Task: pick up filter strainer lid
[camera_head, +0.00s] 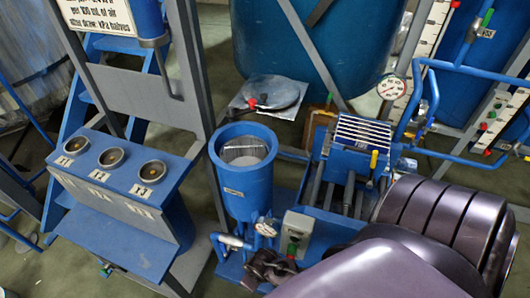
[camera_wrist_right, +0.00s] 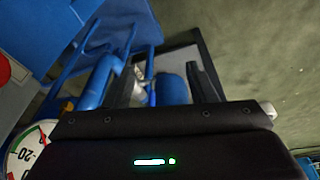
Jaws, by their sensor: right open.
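A grey round disc (camera_head: 272,92), which looks like the filter strainer lid, lies flat on a grey plate behind the strainer. A red knob shows at its near left edge. The blue strainer pot (camera_head: 245,185) stands upright with its top open and a pale mesh basket (camera_head: 244,150) inside. My right gripper (camera_wrist_right: 148,35) is open, and I see nothing held in it; its dark body fills the bottom of the right wrist view. The lid cannot be made out there. My left gripper is not in view.
A blue stand with three round gauges or sockets (camera_head: 112,157) is at the left. A large blue tank (camera_head: 310,45) stands behind the lid. A ribbed blue unit (camera_head: 357,135), blue pipes and a dial gauge (camera_head: 391,88) crowd the right. Grey posts flank the lid.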

